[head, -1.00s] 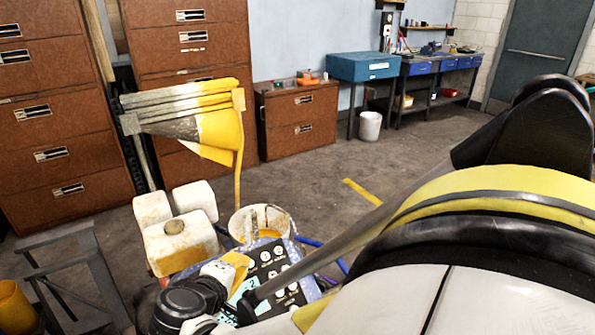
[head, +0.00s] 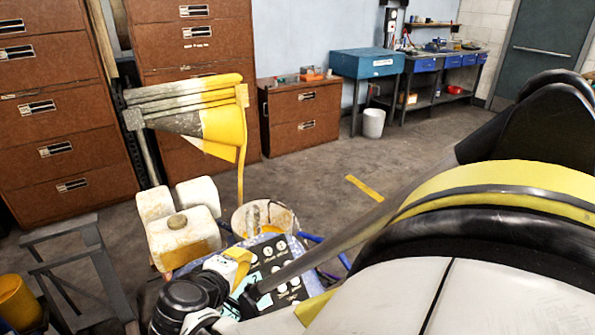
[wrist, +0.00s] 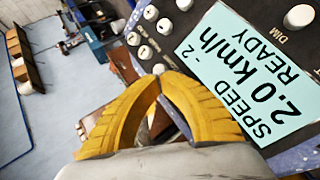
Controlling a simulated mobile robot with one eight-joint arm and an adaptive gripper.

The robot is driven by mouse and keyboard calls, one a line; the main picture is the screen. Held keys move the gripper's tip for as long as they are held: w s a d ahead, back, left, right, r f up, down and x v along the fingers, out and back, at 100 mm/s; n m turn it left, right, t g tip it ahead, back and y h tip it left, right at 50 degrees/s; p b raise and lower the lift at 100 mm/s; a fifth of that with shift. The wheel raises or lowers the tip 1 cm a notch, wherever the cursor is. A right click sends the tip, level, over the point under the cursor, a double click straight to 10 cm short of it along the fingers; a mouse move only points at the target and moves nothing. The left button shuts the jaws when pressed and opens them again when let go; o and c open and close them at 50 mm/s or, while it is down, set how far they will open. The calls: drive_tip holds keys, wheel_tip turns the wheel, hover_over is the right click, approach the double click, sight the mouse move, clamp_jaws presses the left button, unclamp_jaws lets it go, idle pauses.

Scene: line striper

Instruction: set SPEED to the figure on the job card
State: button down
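The control panel (head: 266,262) of the line striper has a dark face with white round buttons and a pale cyan display, partly covered by my arm. In the wrist view the display (wrist: 250,75) appears turned and reads SPEED, 2.0 km/h, READY, with a "-2" beside it. Several white buttons (wrist: 134,38) line the panel beside the display; their small labels are hard to read. My gripper (wrist: 158,77) has yellow fingers whose tips meet, with nothing seen between them. A white button (wrist: 158,68) shows right at the tips; contact cannot be told. I cannot make out a job card.
White jugs (head: 184,235) and a paint-stained bucket (head: 285,217) stand beside the panel. A yellow-stained hopper-like part (head: 222,126) rises behind them. A grey metal frame (head: 75,265) is at left. Brown cabinets (head: 300,118) and a blue bench (head: 366,65) line the wall.

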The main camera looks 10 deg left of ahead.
drive_tip(key=shift+s+d+r, duration=0.35)
drive_tip(key=shift+s+r, duration=0.05)
drive_tip(key=shift+r, duration=0.1)
drive_tip(key=s+d+r+p, duration=0.2)
drive_tip(key=s+r+p, duration=0.1)
drive_tip(key=shift+d+r, duration=0.15)
drive_tip(key=shift+r, duration=0.15)
idle(0.3)
drive_tip(key=shift+w, duration=0.2)
idle(2.5)
